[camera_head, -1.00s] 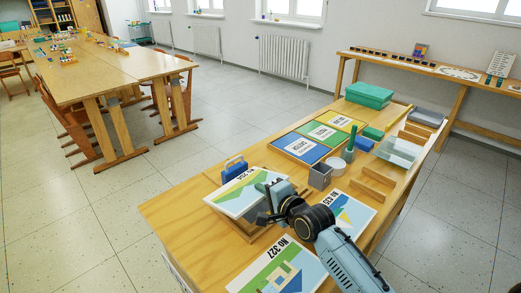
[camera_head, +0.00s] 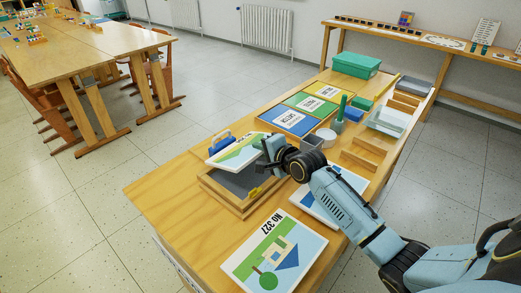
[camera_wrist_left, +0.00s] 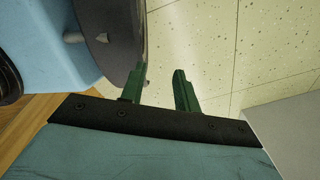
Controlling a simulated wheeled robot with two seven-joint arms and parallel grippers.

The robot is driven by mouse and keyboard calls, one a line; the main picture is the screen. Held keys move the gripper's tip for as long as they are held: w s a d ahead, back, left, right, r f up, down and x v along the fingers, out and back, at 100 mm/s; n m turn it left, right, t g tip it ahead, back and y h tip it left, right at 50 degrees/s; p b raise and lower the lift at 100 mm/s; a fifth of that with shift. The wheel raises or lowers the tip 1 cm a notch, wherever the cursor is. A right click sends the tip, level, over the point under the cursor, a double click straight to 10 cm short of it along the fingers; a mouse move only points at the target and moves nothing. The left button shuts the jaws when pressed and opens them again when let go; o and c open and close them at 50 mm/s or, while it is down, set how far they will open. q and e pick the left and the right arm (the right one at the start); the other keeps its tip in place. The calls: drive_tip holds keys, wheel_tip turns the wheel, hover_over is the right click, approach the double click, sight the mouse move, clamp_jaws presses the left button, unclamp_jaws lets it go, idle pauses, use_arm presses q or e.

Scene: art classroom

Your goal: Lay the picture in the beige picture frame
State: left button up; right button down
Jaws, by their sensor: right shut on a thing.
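The picture (camera_head: 238,151), a white card with a green, yellow and blue design, is gripped at its right edge by my right gripper (camera_head: 268,154). It is tilted and held over the back part of the beige picture frame (camera_head: 218,196). The frame lies on the table with its dark grey inside bare at the front. Whether the picture touches the frame's back rim cannot be told. My left gripper (camera_wrist_left: 158,88) shows only in the left wrist view, fingers apart and empty, above the floor.
Picture NO 327 (camera_head: 275,252) lies on the table in front of the frame. Another picture (camera_head: 318,208) lies to the right, partly hidden by my right arm. A blue-handled thing (camera_head: 219,141) stands behind the held picture.

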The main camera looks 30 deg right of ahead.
drive_tip(key=shift+f+b, duration=0.3)
drive_tip(key=shift+f, duration=0.1)
drive_tip(key=shift+f+b, duration=0.7)
drive_tip(key=shift+b, duration=0.1)
drive_tip(key=shift+f, duration=0.2)
drive_tip(key=shift+f+b, duration=0.45)
drive_tip(key=shift+b, duration=0.1)
drive_tip(key=shift+f, duration=0.4)
use_arm(q)
drive_tip(key=shift+w+a+f, duration=0.4)
drive_tip(key=shift+w, duration=0.25)
drive_tip(key=shift+w+a+f, duration=0.35)
drive_tip(key=shift+w+f, duration=0.1)
drive_tip(key=shift+w, duration=0.25)
drive_tip(key=shift+w+a+f, duration=0.4)
drive_tip(key=shift+w, duration=0.25)
use_arm(e)
drive_tip(key=shift+s+f, duration=0.1)
drive_tip(key=shift+f, duration=0.5)
drive_tip(key=shift+a+f, duration=0.1)
use_arm(q)
drive_tip(key=shift+r, duration=0.5)
use_arm(e)
drive_tip(key=shift+s, duration=0.1)
use_arm(q)
drive_tip(key=shift+r+p, duration=0.55)
drive_tip(key=shift+p, duration=0.25)
use_arm(e)
drive_tip(key=shift+d, duration=0.2)
